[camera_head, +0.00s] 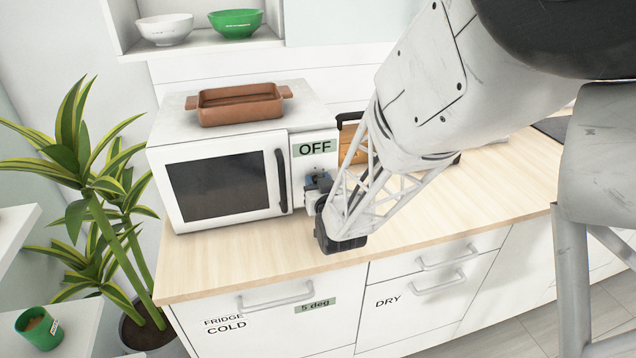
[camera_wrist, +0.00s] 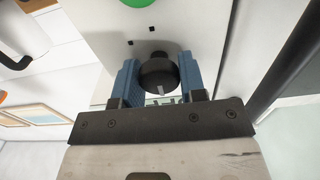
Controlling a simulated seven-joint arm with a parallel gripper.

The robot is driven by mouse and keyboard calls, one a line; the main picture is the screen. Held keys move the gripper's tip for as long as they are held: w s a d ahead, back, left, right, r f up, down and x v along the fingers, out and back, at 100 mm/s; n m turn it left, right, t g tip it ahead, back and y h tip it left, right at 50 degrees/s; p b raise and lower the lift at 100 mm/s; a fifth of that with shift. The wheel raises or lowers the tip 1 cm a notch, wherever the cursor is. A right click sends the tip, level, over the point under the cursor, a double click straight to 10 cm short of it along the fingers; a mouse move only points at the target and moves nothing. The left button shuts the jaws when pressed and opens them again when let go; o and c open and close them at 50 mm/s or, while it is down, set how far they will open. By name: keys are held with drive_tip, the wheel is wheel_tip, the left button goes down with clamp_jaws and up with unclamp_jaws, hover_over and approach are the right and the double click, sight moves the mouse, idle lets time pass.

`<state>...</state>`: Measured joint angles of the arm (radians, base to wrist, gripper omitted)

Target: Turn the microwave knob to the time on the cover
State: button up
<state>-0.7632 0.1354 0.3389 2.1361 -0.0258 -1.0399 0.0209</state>
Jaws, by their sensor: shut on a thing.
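The white microwave (camera_head: 225,185) stands on the wooden counter, its dark-windowed door shut. A green display (camera_head: 314,147) on its right panel reads "OFF". My gripper (camera_head: 318,185) is at the panel just below the display, with the arm reaching in from the right and hiding part of the panel. In the wrist view the dark round knob (camera_wrist: 158,75) sits between the two blue fingers of my gripper (camera_wrist: 158,80), which are shut on it. A small light mark shows on the knob's near edge. I cannot make out a cover with a time on it.
A brown dish (camera_head: 240,104) sits on top of the microwave. A wooden item (camera_head: 350,142) stands behind my arm, partly hidden. The counter (camera_head: 230,250) in front is clear. Bowls stand on the shelf above; a plant (camera_head: 95,190) is at left. A drawer label reads "5 deg".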

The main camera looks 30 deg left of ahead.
drive_tip(key=shift+m, duration=0.3)
drive_tip(key=m, duration=0.3)
drive_tip(key=shift+m, duration=0.4)
drive_tip(key=shift+w+d+m, duration=0.1)
drive_tip(key=shift+m, duration=1.9)
drive_tip(key=o, duration=0.9)
drive_tip(key=shift+c, duration=0.2)
drive_tip(key=shift+d, duration=0.1)
drive_tip(key=v, duration=0.7)
drive_tip(key=shift+s+d, duration=0.2)
drive_tip(key=shift+s, duration=0.15)
